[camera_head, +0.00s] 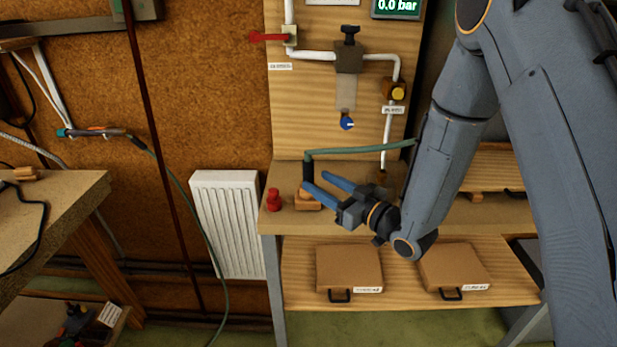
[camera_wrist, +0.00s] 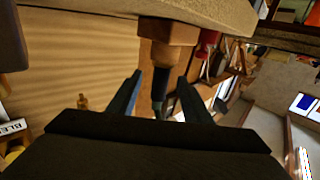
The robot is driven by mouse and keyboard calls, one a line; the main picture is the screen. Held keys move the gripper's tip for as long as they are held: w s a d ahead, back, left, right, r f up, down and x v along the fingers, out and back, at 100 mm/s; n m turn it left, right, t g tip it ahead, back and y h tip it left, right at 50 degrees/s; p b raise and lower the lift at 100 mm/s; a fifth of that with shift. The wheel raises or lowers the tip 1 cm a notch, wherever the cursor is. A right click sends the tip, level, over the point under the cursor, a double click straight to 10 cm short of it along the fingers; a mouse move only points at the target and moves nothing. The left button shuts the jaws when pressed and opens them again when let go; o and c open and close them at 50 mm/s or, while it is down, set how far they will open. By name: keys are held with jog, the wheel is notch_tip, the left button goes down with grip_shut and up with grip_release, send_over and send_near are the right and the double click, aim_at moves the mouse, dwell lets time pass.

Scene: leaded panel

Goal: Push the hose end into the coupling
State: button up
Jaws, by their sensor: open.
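A green hose (camera_head: 360,148) runs leftward in the head view and bends down into a black hose end (camera_head: 308,173). The black end stands upright at a small wooden block (camera_head: 308,202) on the bench. In the wrist view the black hose end (camera_wrist: 160,82) lies between my fingers and meets the block (camera_wrist: 168,32). My gripper (camera_head: 315,181) is open, its blue fingers reaching toward the hose end; the wrist view shows both fingers (camera_wrist: 159,77) apart, one on each side. I cannot tell which part is the coupling; a white pipe (camera_head: 386,150) comes down the board to the bench.
A red fitting (camera_head: 273,200) stands left of the block. The wooden board behind carries valves, a blue knob (camera_head: 347,123) and a display (camera_head: 397,7) reading 0.0 bar. Two boxes (camera_head: 349,268) lie on the lower shelf. A white radiator (camera_head: 228,222) stands left of the bench.

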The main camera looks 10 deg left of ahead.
aim_at(312, 178)
jog(key=p+x, duration=0.2)
jog(key=x, duration=0.2)
jog(key=shift+s+a+r, duration=0.1)
jog(key=shift+a+r, duration=0.05)
jog(key=shift+a, duration=0.05)
jog(key=shift+w+a, duration=0.2)
jog(key=shift+a, duration=0.1)
grip_shut()
